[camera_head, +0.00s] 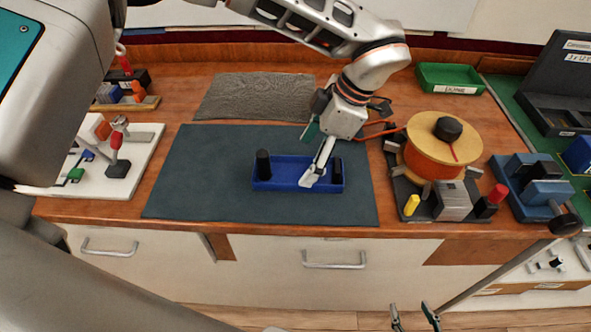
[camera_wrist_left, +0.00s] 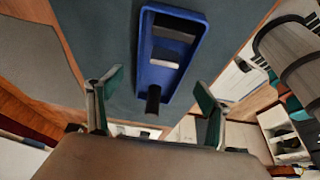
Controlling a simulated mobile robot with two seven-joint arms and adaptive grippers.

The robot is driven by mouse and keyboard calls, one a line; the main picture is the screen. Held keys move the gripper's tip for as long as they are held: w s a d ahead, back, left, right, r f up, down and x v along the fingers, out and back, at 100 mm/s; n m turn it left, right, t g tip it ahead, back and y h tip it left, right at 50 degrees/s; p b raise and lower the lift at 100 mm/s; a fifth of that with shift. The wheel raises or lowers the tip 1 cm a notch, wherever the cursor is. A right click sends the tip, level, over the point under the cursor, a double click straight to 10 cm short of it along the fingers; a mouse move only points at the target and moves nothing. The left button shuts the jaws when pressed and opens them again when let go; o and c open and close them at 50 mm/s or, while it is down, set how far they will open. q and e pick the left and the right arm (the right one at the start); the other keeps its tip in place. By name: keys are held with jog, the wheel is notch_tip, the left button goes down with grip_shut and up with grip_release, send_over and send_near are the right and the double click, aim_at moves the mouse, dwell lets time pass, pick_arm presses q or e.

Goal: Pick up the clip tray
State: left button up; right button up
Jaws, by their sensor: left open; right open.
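The clip tray, a blue tray (camera_head: 282,185) with an upright black post at each end, lies on the dark mat. My left gripper (camera_head: 310,156) is open over the right half of the tray, one finger hiding part of it. In the left wrist view the tray (camera_wrist_left: 148,75) lies beyond and between the green-padded fingers (camera_wrist_left: 160,82), with nothing held. Whether a finger touches the tray cannot be told. My right gripper (camera_head: 415,317) is open and empty at the bottom edge of the head view, in front of the drawers.
The dark mat (camera_head: 200,185) is otherwise clear. An orange cable spool (camera_head: 432,162) and a blue fixture (camera_head: 535,190) stand right of it. A white board with small parts (camera_head: 148,150) is at left. A grey textured mat (camera_head: 255,97) and green tray (camera_head: 450,79) lie behind.

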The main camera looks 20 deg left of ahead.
aim_at(292, 176)
pick_arm(q)
jog(key=x, duration=0.3)
jog(key=shift+s+a+f, duration=0.15)
jog(key=shift+s+a, duration=0.05)
jog(key=shift+a, duration=0.15)
jog(key=shift+a+f, duration=0.2)
jog(key=shift+f, duration=0.3)
jog(key=c, duration=1.3)
jog(key=shift+c, duration=1.4)
pick_arm(e)
jog(key=shift+w+r, duration=0.4)
jog(key=shift+r, duration=0.1)
pick_arm(q)
jog(key=shift+r, duration=0.1)
